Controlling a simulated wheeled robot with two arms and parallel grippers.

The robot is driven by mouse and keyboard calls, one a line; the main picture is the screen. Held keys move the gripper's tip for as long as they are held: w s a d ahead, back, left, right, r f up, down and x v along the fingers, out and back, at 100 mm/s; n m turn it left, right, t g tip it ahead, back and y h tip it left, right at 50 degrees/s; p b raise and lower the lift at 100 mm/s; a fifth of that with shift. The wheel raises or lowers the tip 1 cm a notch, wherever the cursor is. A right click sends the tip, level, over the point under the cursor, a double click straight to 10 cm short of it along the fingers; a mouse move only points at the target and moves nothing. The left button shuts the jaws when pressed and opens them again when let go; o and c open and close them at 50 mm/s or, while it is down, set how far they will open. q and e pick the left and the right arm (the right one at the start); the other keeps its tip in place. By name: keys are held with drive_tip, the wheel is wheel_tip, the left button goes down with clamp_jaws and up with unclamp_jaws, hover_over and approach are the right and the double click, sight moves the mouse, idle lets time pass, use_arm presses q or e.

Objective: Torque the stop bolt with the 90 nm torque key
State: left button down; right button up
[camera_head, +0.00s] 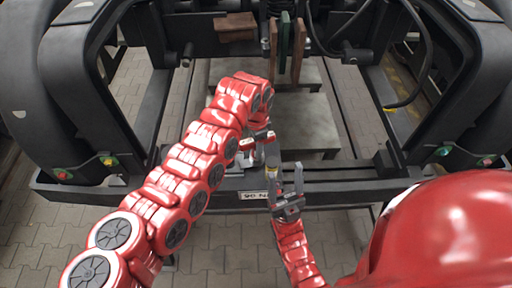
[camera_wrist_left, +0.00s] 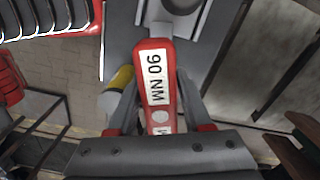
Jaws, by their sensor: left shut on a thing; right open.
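The 90 Nm torque key (camera_wrist_left: 158,62) is red with a white "90 NM" label in the left wrist view. My left gripper (camera_wrist_left: 157,108) is shut on it, one finger on each side. In the head view my left gripper (camera_head: 259,152) is above the front beam, below the bent red arm, and the key is mostly hidden there. My right gripper (camera_head: 284,185) is open and empty, fingers upward, just below and right of the left one. I cannot make out the stop bolt in either view.
A dark front beam (camera_head: 330,193) crosses the scene and carries a white "90 N..." label (camera_head: 254,195). A yellow cylindrical part (camera_wrist_left: 120,80) is beside the left finger. Brown and green plates (camera_head: 286,48) stand at the back centre. Black frame sides flank the opening.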

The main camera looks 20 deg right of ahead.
use_arm(q)
drive_tip(key=shift+f+m+b, duration=0.1)
drive_tip(key=shift+m+b, duration=0.45)
drive_tip(key=shift+m, duration=0.45)
drive_tip(key=shift+m+b, duration=0.6)
drive_tip(key=shift+b, duration=0.2)
drive_tip(key=shift+m, duration=0.4)
drive_tip(key=shift+b, duration=0.3)
